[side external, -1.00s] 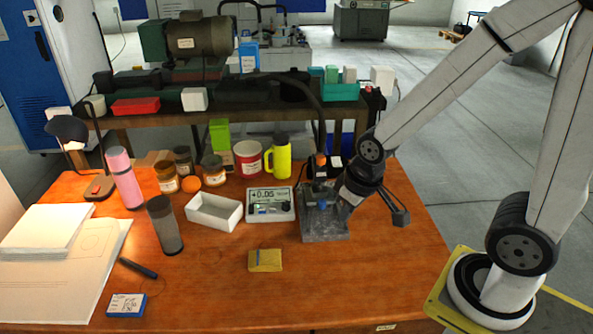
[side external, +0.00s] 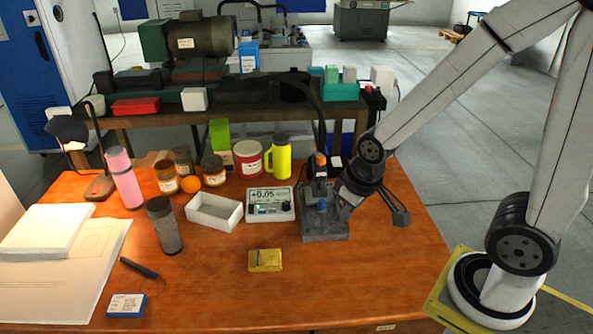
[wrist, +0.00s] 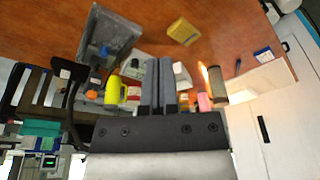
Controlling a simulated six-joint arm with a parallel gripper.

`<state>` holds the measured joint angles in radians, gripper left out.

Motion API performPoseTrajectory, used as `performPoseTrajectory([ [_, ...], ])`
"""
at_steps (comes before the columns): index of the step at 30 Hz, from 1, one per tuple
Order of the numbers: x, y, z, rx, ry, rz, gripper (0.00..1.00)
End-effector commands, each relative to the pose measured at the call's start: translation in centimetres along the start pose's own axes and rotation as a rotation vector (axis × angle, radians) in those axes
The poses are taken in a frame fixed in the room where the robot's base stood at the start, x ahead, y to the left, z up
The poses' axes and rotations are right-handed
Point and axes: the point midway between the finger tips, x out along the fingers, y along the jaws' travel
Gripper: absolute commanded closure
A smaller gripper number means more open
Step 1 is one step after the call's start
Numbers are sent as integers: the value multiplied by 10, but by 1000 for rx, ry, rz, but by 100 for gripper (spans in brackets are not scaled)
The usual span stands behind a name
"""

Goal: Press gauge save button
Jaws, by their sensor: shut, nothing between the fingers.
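The gauge (side external: 284,214) is a pale box with a display reading about +0.05. It lies on the wooden bench, left of a dark grey stand (side external: 325,230).
A white open tray (side external: 214,222) stands left of the gauge. Behind are a yellow flask (side external: 281,160), a red tin (side external: 248,165) and jars. A yellow pad (side external: 265,261) lies in front, with bare bench around it.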

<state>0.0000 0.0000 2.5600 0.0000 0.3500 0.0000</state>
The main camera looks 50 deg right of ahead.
Motion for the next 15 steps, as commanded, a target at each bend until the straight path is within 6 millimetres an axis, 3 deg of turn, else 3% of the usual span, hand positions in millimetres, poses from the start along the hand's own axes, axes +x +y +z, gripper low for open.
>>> performPoseTrajectory([
  [8,3,2,-9,-16,14,3,100],
  [15,14,8,-41,-82,66,17,100],
])
